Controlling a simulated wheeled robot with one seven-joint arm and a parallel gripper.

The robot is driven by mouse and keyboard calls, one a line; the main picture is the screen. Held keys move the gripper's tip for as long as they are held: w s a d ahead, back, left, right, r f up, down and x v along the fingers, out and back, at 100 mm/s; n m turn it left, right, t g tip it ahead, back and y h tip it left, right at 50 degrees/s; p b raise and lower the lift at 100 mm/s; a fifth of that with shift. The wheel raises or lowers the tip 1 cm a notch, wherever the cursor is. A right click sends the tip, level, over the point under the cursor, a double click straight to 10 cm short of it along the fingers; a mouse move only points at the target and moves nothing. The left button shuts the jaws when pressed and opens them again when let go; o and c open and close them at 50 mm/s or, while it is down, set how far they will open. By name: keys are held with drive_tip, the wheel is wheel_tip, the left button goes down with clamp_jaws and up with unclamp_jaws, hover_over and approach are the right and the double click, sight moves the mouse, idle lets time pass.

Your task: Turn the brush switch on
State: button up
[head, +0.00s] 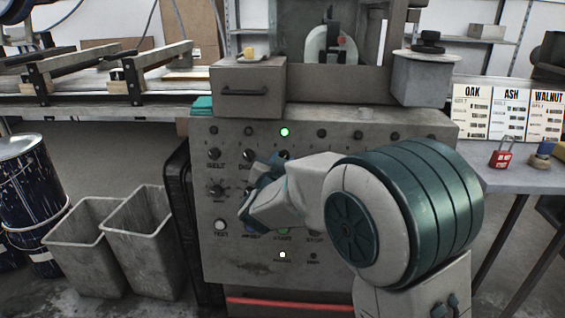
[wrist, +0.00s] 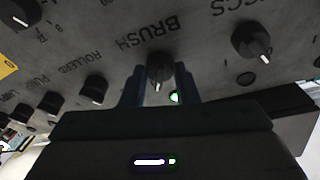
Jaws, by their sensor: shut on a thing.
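The brush switch (wrist: 160,72) is a dark round knob on the grey control panel (head: 330,268), beside the upside-down word BRUSH in the wrist view. Its white pointer mark points toward the bottom of that view, near a lit green lamp (wrist: 174,97). My gripper (wrist: 160,80) has its two blue-grey fingers on either side of the knob and is shut on it. In the head view my gripper (head: 268,172) reaches the panel's upper middle, under a lit green lamp (head: 284,132). There the arm hides much of the panel.
The discs knob (wrist: 252,40) sits beside the brush switch, and the rollers knob (wrist: 94,88) on its other side. A drawer box (head: 248,90) juts out above the panel. Two grey bins (head: 140,250) stand at left. A table (head: 520,178) with a red padlock (head: 501,155) is at right.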

drive_tip(key=o, duration=1)
drive_tip(key=shift+c, duration=0.2)
drive_tip(key=s+a+p, duration=0.2)
drive_tip(key=s+p, duration=0.1)
drive_tip(key=s, duration=1)
drive_tip(key=shift+s, duration=0.35)
drive_tip(key=shift+r, duration=0.1)
